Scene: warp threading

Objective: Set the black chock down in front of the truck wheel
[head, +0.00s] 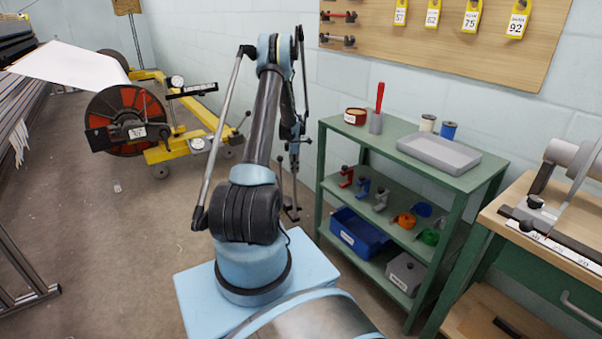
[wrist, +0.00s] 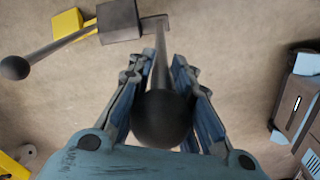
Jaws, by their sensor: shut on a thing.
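In the wrist view my gripper (wrist: 164,60) is shut on a dark upright rod topped by a black ball knob (wrist: 162,118). The rod runs away from the camera toward the floor. The yellow truck (head: 160,153) stands at the back left. One of its dark wheels (head: 160,171) is on the floor, apart from my arm.
The truck carries a red and black roll (head: 130,118). In the wrist view a dark block (wrist: 118,20), a yellow block (wrist: 67,22) and a second ball-ended rod (wrist: 15,67) show at upper left. A green shelf (head: 455,180) stands right.

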